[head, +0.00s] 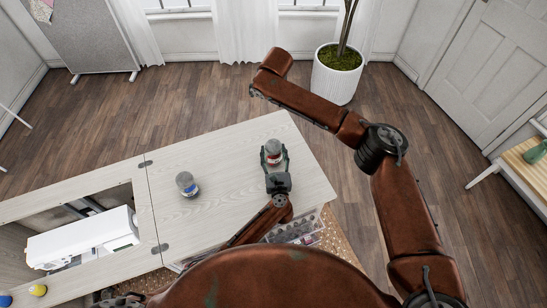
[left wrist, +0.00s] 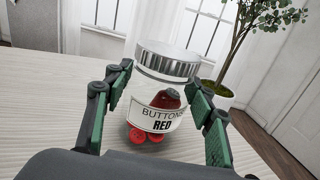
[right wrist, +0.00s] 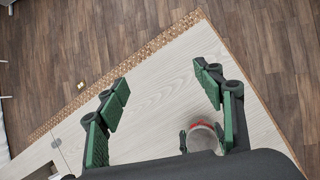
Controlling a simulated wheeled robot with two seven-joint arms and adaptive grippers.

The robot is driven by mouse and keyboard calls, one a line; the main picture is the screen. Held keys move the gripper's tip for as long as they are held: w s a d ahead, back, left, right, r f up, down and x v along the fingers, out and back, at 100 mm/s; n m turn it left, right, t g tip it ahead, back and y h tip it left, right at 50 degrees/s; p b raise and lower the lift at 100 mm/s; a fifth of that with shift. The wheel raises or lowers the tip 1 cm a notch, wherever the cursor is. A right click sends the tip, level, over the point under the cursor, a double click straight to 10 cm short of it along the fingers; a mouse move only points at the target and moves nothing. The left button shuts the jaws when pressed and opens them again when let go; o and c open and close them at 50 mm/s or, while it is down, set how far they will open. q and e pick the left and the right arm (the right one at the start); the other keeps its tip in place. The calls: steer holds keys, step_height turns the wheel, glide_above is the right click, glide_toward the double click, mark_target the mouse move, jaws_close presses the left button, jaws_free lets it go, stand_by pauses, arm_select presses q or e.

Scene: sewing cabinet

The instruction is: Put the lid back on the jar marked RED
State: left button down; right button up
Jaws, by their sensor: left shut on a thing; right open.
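The jar marked RED (left wrist: 160,108) is clear glass with a "BUTTONS RED" label, red buttons inside and a dark red shape that I cannot make out. A ribbed metal lid (left wrist: 168,58) sits level on its mouth. The jar (head: 274,147) stands upright on the pale table (head: 230,154). My left gripper (head: 275,157) is shut on the jar's sides, one finger on each side, below the lid. My right gripper (right wrist: 162,76) is open and empty above the table; the jar (right wrist: 204,140) shows low between its fingers. Its fingers are not clear in the head view.
A second jar (head: 186,184) with a blue label stands to the left on the table. A white sewing machine (head: 80,241) sits in the cabinet opening at left. A clear box of small items (head: 297,229) is below the near edge. The tabletop between the jars is free.

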mark_target(273, 145)
steer(key=s+d+f+n+g, duration=0.1)
steer(key=s+f, duration=0.1)
steer(key=s, duration=0.2)
steer(key=s+f+n+g+h, duration=0.1)
steer(key=s+f+g, duration=0.1)
steer(key=s, duration=0.2)
steer(key=s+d+f+n+g, duration=0.1)
steer(key=s+g, duration=0.1)
steer(key=s, duration=0.2)
steer(key=shift+d+f+n+h, duration=0.3)
steer(key=shift+d+f+n, duration=0.05)
steer(key=shift+f+n, duration=0.05)
steer(key=shift+s+d+f+g, duration=0.1)
steer(key=shift+s+g, duration=0.3)
steer(key=shift+s, duration=0.05)
steer(key=shift+f, duration=0.15)
steer(key=shift+f, duration=3.85)
